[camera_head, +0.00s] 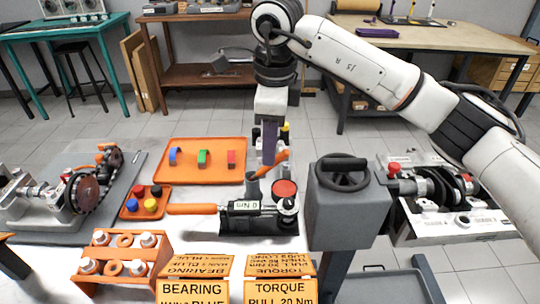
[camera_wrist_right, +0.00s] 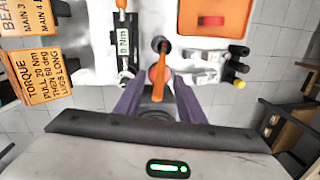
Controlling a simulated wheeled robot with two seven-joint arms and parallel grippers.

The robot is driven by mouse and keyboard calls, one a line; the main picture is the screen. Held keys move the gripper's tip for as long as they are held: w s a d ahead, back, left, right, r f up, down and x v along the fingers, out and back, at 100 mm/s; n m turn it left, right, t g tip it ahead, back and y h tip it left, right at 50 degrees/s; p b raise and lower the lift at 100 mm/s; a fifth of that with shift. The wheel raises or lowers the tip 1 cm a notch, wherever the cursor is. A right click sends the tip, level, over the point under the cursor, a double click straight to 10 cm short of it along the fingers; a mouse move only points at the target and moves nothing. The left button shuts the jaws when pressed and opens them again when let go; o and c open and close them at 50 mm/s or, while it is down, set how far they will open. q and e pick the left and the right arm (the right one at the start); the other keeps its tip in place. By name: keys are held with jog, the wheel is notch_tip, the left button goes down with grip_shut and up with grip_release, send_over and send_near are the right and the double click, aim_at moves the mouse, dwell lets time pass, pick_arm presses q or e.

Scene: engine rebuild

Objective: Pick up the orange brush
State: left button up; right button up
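The orange brush (camera_head: 272,163) leans, tilted, with its lower end in a small dark cup (camera_head: 252,187) on the bench. Its orange handle also shows in the right wrist view (camera_wrist_right: 158,75). My right gripper (camera_head: 268,158) points down over the handle from above. In the right wrist view, its purple fingers (camera_wrist_right: 158,88) stand apart, one on each side of the handle, with gaps visible. The brush's lower part is hidden in the cup. My left gripper is not in view.
A torque wrench (camera_head: 240,208) and a red-topped tin (camera_head: 285,190) are close to the cup. A grey post with a dark wheel (camera_head: 345,205) stands to the right. An orange tray (camera_head: 225,152) with coloured parts lies behind, left. Engine assemblies flank both sides.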

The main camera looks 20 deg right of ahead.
aim_at(267, 168)
jog(key=shift+h, duration=0.3)
jog(key=f, duration=0.1)
jog(key=d+f, duration=0.1)
jog(key=f, duration=0.2)
jog(key=shift+w+d+f, duration=0.1)
jog(key=shift+w+d, duration=0.05)
jog(key=shift+w, duration=0.1)
jog(key=shift+w+f+p, duration=0.2)
jog(key=shift+f+p, duration=0.15)
jog(key=shift+f, duration=1.15)
jog(key=shift+w+f+p, duration=0.2)
jog(key=shift+f+p, duration=0.15)
jog(key=shift+f, duration=1.15)
grip_shut()
